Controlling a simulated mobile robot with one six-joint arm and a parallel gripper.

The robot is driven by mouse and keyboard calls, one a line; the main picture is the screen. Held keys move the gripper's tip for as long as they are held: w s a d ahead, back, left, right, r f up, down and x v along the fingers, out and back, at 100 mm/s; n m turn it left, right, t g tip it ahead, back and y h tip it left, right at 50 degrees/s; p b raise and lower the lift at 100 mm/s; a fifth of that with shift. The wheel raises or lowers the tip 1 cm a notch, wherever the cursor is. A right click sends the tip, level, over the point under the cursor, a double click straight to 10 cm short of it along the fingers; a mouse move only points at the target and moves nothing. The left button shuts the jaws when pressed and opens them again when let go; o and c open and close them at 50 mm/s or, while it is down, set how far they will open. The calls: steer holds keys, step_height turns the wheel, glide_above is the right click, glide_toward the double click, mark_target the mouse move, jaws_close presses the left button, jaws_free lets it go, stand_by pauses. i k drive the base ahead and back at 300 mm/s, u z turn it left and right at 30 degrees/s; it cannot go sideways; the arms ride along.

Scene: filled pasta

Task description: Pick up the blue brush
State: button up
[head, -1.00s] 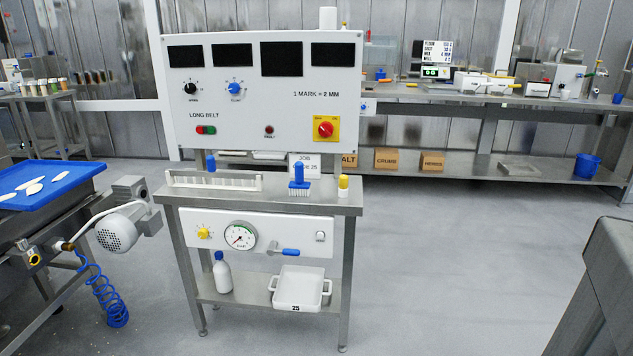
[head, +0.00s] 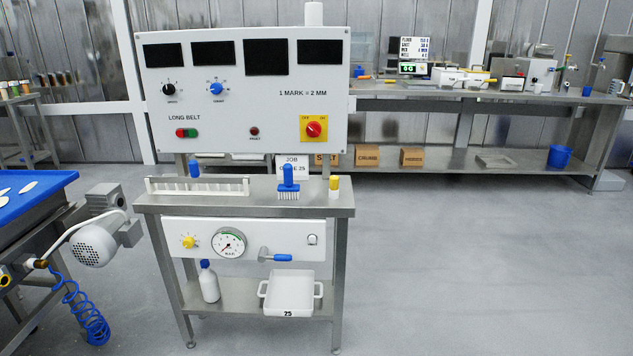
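The blue brush (head: 288,180) stands upright on the steel top of the control stand (head: 225,203), its pale bristles down. It is right of the white slotted rack (head: 198,188) and left of a small yellow-and-white bottle (head: 334,184). A white sign reading JOB stands just behind it. Nothing hides the brush's handle. My gripper is not in view.
A white control panel (head: 240,130) rises behind the stand's top. A motor (head: 96,240) and the blue belt table (head: 30,205) stand at the left, with a coiled blue hose (head: 88,318). The floor (head: 470,280) on the right is clear.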

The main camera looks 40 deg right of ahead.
mark_target(286, 189)
steer(key=u, duration=0.7)
steer(key=k, duration=0.1)
steer(key=z, duration=1.8)
steer(key=k, duration=0.9)
steer(key=u, duration=0.15)
steer(key=i, duration=0.7)
steer(key=z, duration=0.05)
